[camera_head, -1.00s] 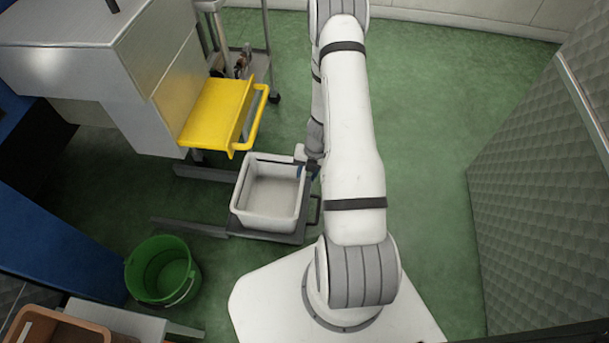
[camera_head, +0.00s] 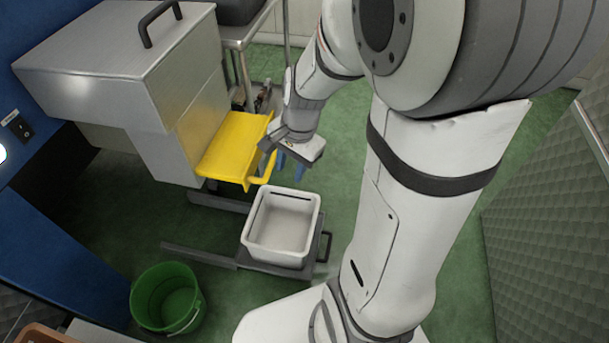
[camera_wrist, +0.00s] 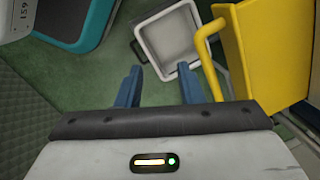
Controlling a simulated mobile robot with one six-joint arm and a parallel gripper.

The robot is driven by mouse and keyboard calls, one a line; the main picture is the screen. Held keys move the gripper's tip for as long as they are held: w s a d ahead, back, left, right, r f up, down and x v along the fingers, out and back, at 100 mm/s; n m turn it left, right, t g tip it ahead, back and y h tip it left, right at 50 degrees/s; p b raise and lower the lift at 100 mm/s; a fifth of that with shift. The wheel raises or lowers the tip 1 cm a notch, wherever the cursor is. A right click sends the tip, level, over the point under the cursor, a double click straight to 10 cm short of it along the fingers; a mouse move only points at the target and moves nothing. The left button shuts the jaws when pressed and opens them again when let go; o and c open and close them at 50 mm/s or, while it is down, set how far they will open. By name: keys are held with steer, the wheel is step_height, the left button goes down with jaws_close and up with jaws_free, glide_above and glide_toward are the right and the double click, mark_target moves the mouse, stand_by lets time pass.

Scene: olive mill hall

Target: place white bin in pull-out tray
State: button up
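The white bin (camera_head: 275,256) stands upright and empty on the low dark grey pull-out tray (camera_head: 250,265), below the yellow shelf. The tray's dark handle (camera_head: 327,246) sticks out at its right. My gripper (camera_head: 289,165) is above and beyond the bin in the head view, apart from it. In the wrist view, the blue fingers of my gripper (camera_wrist: 160,87) are spread with nothing between them, and the bin (camera_wrist: 172,72) lies ahead of them. The bin's underside is hidden, so its exact seating cannot be seen.
The yellow shelf (camera_head: 232,145) with its yellow handle is close to the left of my gripper. A green bucket (camera_head: 167,298) stands on the floor at lower left. A metal machine (camera_head: 110,55) fills the upper left. Green floor is clear on the right.

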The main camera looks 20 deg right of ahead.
steer(key=s+r+n+h, duration=0.1)
steer(key=s+r+n, duration=0.5)
steer(key=n, duration=0.5)
steer(key=s, duration=0.2)
steer(key=shift+s+r+t+h, duration=0.2)
steer(key=shift+s+t+h, duration=0.1)
steer(key=shift+s+h, duration=0.1)
steer(key=shift+a, duration=0.1)
